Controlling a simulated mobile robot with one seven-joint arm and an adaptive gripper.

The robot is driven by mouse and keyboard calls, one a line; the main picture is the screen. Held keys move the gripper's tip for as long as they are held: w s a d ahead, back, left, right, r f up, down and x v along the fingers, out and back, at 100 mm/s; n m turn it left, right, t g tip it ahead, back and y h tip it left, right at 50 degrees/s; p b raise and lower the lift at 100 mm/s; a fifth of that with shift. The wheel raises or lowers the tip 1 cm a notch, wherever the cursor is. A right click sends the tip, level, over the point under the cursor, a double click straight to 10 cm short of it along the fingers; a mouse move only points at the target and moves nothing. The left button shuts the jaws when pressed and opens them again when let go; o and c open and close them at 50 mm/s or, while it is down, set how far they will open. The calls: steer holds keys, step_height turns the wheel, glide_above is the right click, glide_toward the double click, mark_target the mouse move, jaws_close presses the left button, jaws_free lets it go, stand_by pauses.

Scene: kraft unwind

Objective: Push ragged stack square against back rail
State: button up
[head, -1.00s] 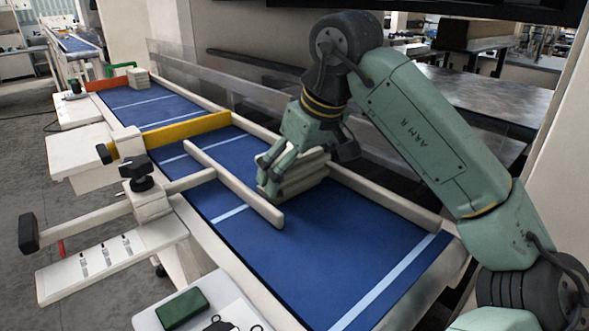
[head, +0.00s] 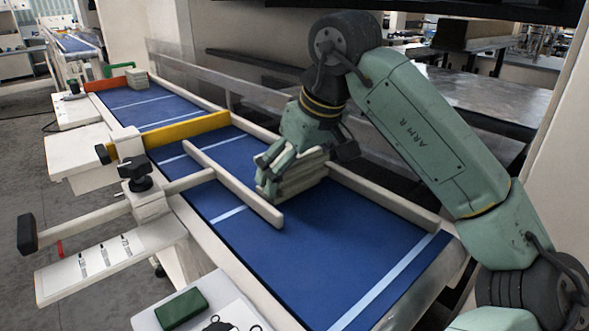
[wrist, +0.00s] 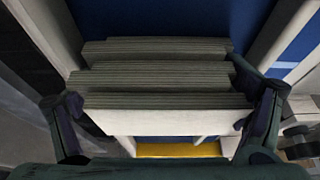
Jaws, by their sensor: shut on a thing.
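The stack of grey corrugated sheets (head: 300,176) lies on the blue belt near the far side. In the wrist view the stack (wrist: 160,75) shows stepped, uneven layers, with a pale face on its lower side. My gripper (head: 300,172) is shut on the stack, with one finger at each end in the wrist view (wrist: 165,112). The cream back rail (head: 385,198) runs along the belt's far edge, partly hidden behind the stack and gripper. It also shows at the left of the wrist view (wrist: 45,30). I cannot tell whether stack and rail touch.
A cream guide bar (head: 235,185) stands on the belt, close on the near side of the stack. A yellow bar (head: 187,131) crosses the belt farther left. The blue belt (head: 320,250) is clear toward the front right. A green block (head: 182,307) lies at the bottom.

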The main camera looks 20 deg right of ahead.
steer(key=shift+a+f, duration=0.1)
steer(key=shift+a, duration=0.05)
stand_by(0.6)
steer(key=o, duration=0.9)
steer(key=v, duration=1.2)
